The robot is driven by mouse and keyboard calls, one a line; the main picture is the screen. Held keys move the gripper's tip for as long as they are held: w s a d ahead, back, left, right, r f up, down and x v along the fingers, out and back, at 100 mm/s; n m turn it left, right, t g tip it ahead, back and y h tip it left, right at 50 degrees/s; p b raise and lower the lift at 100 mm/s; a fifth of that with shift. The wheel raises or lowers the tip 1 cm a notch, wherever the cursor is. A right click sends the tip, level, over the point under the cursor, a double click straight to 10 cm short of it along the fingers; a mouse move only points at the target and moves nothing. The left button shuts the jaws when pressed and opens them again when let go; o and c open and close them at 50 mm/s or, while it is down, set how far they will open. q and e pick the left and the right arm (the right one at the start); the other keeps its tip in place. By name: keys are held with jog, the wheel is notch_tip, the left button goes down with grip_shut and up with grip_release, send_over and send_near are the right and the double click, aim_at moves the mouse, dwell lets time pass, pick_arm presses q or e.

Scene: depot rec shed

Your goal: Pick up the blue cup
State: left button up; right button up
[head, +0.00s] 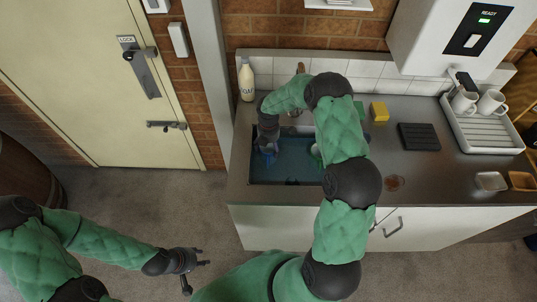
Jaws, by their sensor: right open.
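The sink (295,172) is a dark-rimmed basin with bluish water, set in the grey counter. A small blue shape (271,158), which looks like the blue cup, shows in the left part of the sink, right below my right gripper (267,147). That gripper points down over the sink and is open. Its fingers partly cover the blue shape, and I cannot tell whether they touch it. My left gripper (196,271) is open and empty, low over the floor in front of the counter, away from the sink.
My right arm hides part of the sink and a green-and-white thing (316,155) there. A cream bottle (247,80) stands behind the sink.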

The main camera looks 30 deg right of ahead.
jog(key=c, duration=1.1)
jog(key=shift+r, duration=0.15)
